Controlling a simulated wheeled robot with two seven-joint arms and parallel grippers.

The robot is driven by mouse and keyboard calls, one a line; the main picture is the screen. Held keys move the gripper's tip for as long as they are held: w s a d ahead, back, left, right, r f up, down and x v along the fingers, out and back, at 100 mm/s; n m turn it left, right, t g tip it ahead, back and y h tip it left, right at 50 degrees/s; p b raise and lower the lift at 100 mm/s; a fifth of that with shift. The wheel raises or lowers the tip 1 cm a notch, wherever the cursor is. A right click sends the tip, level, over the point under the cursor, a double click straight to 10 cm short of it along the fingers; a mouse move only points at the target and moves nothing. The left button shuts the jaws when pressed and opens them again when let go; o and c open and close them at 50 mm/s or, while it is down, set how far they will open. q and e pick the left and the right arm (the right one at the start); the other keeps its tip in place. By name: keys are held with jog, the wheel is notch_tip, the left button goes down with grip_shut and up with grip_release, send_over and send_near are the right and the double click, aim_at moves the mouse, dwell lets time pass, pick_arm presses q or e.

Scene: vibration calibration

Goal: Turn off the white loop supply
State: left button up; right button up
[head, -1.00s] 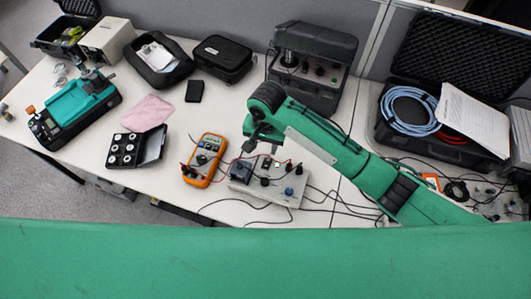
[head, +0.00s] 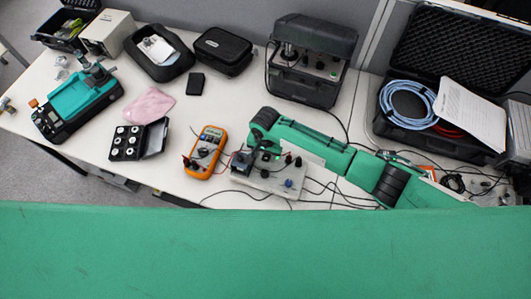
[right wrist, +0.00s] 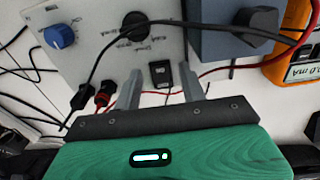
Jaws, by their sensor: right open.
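The white loop supply (head: 291,181) is a white box with knobs, sockets and leads on the table. In the right wrist view its panel (right wrist: 88,22) shows a blue knob (right wrist: 59,36), a black knob (right wrist: 136,28) and a small black rocker switch (right wrist: 161,73). My right gripper (right wrist: 161,84) is open and empty. Its fingers point at the panel, and the switch shows between them; I cannot tell whether they touch it. In the head view my right arm hides part of the supply. A small green spot shows near its top edge. My left gripper is out of view.
An orange multimeter (head: 205,152) stands left of the supply, with red and black leads. A blue-grey block (right wrist: 228,32) sits beside the switch. Loose black cables (head: 325,190) run to the right. A large black case (head: 311,62) stands behind.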

jog(key=shift+f, duration=0.35)
grip_shut()
jog(key=shift+w+r+g+p, duration=0.15)
jog(key=shift+g+p, duration=0.25)
jog(key=shift+g, duration=0.2)
jog(key=shift+w+d+g+y, duration=0.2)
jog(key=shift+g+y, duration=0.3)
jog(key=shift+g, duration=0.3)
grip_release()
